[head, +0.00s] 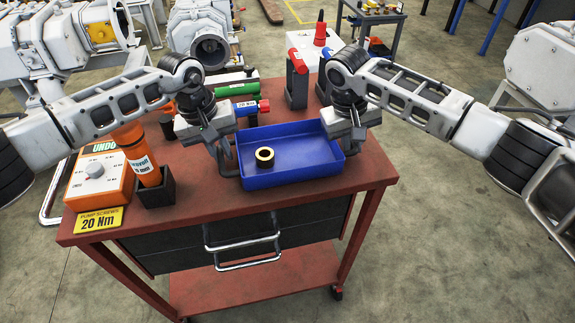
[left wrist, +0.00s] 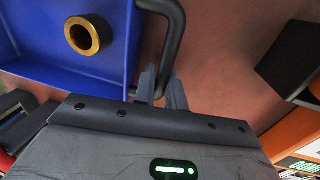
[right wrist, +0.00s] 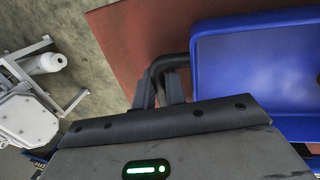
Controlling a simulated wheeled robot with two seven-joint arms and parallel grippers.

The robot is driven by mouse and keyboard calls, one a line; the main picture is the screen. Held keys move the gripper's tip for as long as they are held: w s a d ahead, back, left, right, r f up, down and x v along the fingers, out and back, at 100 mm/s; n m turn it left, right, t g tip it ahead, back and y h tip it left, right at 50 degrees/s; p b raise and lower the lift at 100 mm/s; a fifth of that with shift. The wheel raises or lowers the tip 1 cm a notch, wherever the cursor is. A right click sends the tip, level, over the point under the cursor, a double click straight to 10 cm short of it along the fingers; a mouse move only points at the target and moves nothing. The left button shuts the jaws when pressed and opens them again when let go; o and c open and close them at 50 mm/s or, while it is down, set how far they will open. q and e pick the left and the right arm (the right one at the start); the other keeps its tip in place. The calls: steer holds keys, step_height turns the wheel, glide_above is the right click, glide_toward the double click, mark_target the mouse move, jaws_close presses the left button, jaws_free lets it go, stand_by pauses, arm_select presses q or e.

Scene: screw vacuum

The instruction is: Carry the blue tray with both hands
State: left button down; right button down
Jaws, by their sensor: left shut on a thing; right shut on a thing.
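The blue tray (head: 306,152) is at the front right of the red cart top, level. I cannot tell whether it touches the top. A brass-coloured ring with a dark outside (head: 264,157) stands inside it, and the ring also shows in the left wrist view (left wrist: 82,38). My left gripper (head: 224,150) is shut on the dark handle (left wrist: 172,40) at the tray's left end. My right gripper (right wrist: 160,92) is shut on the dark handle (right wrist: 168,64) at its right end. In the head view my right gripper's fingertips are hidden.
An orange torque tester (head: 98,180) and an orange screwdriver in a black holder (head: 156,190) stand left of the tray. Green and blue-red tools (head: 236,89) lie behind it. Red-topped tools in dark holders (head: 297,80) stand at the back. Open floor (head: 440,250) lies to the right.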

arm_select(q)
steer(key=c, duration=1.5)
jaws_free()
steer(key=shift+a+f, duration=0.1)
steer(key=shift+f, duration=0.1)
arm_select(e)
steer(key=c, duration=1.5)
jaws_free()
steer(key=shift+d+f, duration=0.1)
steer(key=shift+f, duration=0.05)
arm_select(q)
steer(key=shift+o, duration=0.2)
arm_select(e)
steer(key=shift+o, duration=0.2)
